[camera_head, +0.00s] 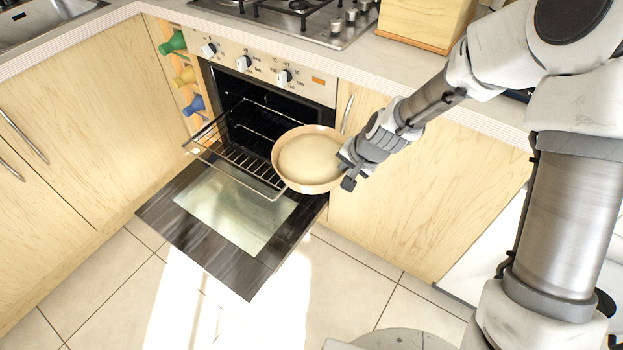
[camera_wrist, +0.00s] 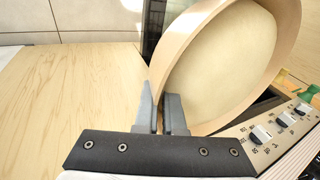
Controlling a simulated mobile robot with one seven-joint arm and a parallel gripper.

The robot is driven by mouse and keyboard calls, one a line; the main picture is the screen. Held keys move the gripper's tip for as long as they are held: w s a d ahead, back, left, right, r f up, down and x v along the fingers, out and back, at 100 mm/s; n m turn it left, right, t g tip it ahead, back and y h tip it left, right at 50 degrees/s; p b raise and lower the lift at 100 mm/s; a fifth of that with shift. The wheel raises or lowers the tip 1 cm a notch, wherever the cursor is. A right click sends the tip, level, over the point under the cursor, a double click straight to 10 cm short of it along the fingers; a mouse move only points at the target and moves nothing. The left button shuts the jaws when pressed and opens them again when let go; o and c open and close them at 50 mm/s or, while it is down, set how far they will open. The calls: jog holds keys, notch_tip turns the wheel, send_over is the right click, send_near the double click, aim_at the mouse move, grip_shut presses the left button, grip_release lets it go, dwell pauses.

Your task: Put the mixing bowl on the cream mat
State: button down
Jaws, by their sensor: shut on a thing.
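The mixing bowl (camera_head: 309,160) is round and tan with a paler inside. It is in the air in front of the open oven, over the right part of the pulled-out rack and lowered door. My gripper (camera_head: 350,168) is shut on the bowl's right rim. In the wrist view the bowl (camera_wrist: 225,62) fills the upper right, and the two grey fingers (camera_wrist: 162,112) close on its near wall. In the head view I look into the bowl and see nothing in it. I do not see a cream mat in either view.
The oven door (camera_head: 235,215) hangs open, with a wire rack (camera_head: 235,160) slid out above it. A hob (camera_head: 300,18) and a wooden box (camera_head: 425,20) are on the counter (camera_head: 375,65). The tiled floor (camera_head: 340,285) in front is clear.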

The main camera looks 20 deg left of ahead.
jog(key=d+r+n, duration=0.1)
jog(key=d+r, duration=0.2)
jog(key=d, duration=0.4)
jog(key=d+r+n+g, duration=0.1)
jog(key=d+r, duration=0.2)
jog(key=d, duration=0.5)
jog(key=d+r+n, duration=0.1)
jog(key=d+r, duration=0.1)
jog(key=d, duration=0.6)
jog(key=shift+s+r+y, duration=0.3)
jog(key=shift+r, duration=0.1)
jog(key=shift+w+d+r, duration=0.1)
jog(key=shift+d+r, duration=0.05)
